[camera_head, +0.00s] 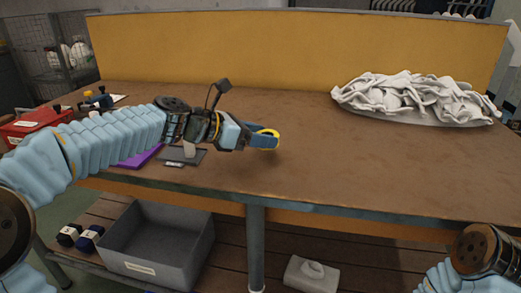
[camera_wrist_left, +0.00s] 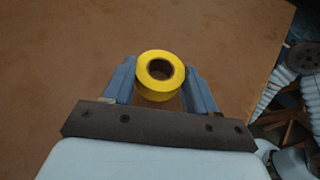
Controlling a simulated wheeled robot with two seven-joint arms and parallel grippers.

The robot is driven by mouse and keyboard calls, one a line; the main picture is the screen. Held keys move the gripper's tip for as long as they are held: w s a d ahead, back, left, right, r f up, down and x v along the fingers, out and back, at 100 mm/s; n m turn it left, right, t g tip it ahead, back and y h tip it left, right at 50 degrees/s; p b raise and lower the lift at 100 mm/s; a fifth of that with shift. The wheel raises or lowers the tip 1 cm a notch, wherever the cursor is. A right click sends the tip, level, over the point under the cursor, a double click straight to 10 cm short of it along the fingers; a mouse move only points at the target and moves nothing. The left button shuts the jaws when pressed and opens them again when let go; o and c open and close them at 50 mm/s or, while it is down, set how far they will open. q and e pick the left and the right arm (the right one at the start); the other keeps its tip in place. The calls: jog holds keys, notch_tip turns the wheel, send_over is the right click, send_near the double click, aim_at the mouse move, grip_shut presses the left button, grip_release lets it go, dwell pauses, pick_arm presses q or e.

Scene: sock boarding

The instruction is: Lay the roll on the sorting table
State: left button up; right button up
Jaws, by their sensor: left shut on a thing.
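The roll (camera_wrist_left: 147,85) is a yellow ring of tape with a dark hollow core. In the left wrist view it sits between the two blue fingers of my left gripper (camera_wrist_left: 160,84). In the head view the yellow roll (camera_head: 269,133) shows at the tips of my left gripper (camera_head: 264,138), which is shut on it. The gripper is over the middle of the brown sorting table (camera_head: 310,165). I cannot tell for sure whether the roll touches the tabletop. My right gripper is out of view; only part of my right arm shows at the lower right.
A heap of white cloth (camera_head: 410,98) lies at the back right of the table. A purple item (camera_head: 140,157) and a dark tray (camera_head: 172,155) lie left of the gripper. A red box (camera_head: 30,124) stands at the far left. The table's middle and right front are clear.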

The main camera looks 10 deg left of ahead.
pick_arm(q)
notch_tip(320, 180, down, 4)
jog(key=shift+w+d+r+b, duration=0.1)
jog(key=shift+d+r+b, duration=0.1)
jog(key=shift+b, duration=0.25)
jog(key=o, duration=1.1)
jog(key=shift+c, duration=0.2)
jog(key=shift+a+r, duration=0.1)
jog(key=v, duration=1.2)
